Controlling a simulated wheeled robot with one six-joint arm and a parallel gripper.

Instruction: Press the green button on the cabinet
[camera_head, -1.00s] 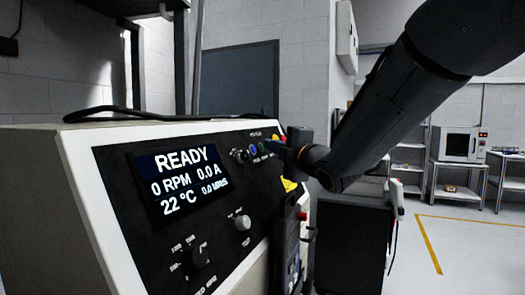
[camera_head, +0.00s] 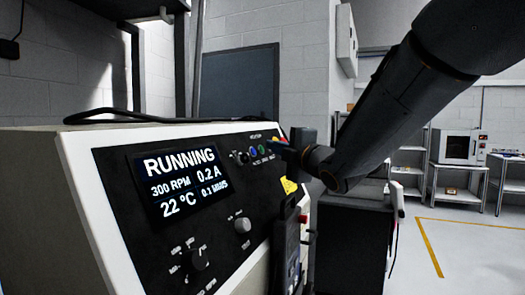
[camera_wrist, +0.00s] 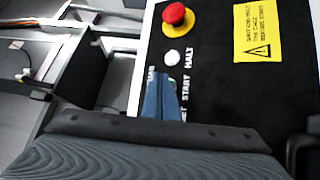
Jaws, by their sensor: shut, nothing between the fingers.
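The cabinet (camera_head: 110,210) has a sloped black panel with a lit display (camera_head: 178,183) reading RUNNING, 300 RPM, 0.2 A. The green button (camera_head: 262,149) sits in a small row beside a blue button (camera_head: 252,152). My gripper (camera_head: 276,146) is shut and empty, with its tips at the panel just right of the green button. In the wrist view my shut blue-grey fingers (camera_wrist: 159,78) cover most of the area beside the START label, so the button is largely hidden. I cannot tell whether the tips touch it.
A red emergency knob (camera_wrist: 174,14) on a yellow base and a white button (camera_wrist: 171,57) by HALT are close to my fingertips. A yellow warning label (camera_wrist: 257,30) lies to the right. A dark handheld device (camera_head: 287,250) hangs on the cabinet's right side.

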